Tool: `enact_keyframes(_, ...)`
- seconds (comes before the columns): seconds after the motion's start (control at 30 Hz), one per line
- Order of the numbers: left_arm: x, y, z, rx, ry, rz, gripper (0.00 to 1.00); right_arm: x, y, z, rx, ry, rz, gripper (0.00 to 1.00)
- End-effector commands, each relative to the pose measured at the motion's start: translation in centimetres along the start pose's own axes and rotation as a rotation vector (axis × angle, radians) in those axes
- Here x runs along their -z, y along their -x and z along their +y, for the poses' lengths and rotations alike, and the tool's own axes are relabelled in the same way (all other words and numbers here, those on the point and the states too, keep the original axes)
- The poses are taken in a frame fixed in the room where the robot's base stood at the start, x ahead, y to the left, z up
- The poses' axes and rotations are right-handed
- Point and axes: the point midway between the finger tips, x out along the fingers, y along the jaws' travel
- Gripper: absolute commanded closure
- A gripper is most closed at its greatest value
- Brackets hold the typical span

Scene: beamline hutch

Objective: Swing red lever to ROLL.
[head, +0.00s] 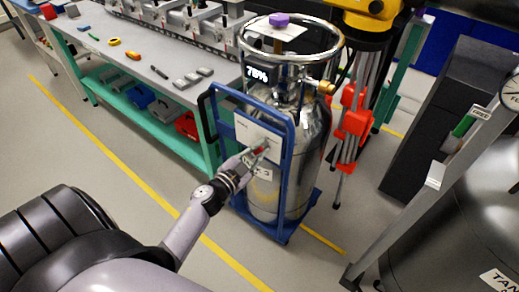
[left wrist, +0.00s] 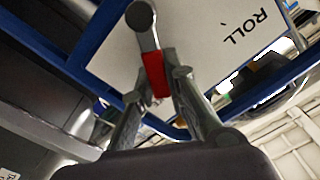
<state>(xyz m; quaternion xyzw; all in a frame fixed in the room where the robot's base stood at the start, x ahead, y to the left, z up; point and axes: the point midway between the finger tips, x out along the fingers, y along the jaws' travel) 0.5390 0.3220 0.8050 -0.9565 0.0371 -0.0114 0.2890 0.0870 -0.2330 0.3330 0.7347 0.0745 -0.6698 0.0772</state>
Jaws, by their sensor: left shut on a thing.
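The red lever (left wrist: 155,72) hangs from a grey round pivot on a white panel (left wrist: 115,45) in the left wrist view. The word ROLL is printed on the panel to the right of the lever. My left gripper (left wrist: 160,85) is shut on the red lever, with a finger on each side of it. In the head view my left gripper (head: 258,157) reaches the white panel (head: 250,130) on the blue cart (head: 290,165), and the lever is mostly hidden by the fingers. My right gripper is in neither view.
The cart carries a tall steel dewar (head: 300,150) with a 75% display. A workbench (head: 130,50) with tools stands to the left, a red-and-grey tripod (head: 355,120) behind the dewar, and a large tank (head: 440,235) at right. The floor at front left is clear.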

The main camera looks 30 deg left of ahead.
Motion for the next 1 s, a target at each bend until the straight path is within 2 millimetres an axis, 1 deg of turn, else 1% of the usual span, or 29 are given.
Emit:
enact_keyframes(0.27,0.3,0.0,-1.1,-0.002,0.146,-0.002,1.0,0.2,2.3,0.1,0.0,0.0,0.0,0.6)
enact_keyframes(0.6,-0.3,0.0,-2.9,-0.002,0.455,-0.004,1.0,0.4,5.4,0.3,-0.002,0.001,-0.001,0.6)
enact_keyframes(0.8,-1.0,0.0,-3.8,-0.001,0.644,-0.003,1.0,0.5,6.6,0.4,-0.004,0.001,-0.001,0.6)
enact_keyframes(1.0,-1.9,0.0,-4.5,-0.001,0.827,-0.003,1.0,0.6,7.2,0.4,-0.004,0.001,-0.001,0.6)
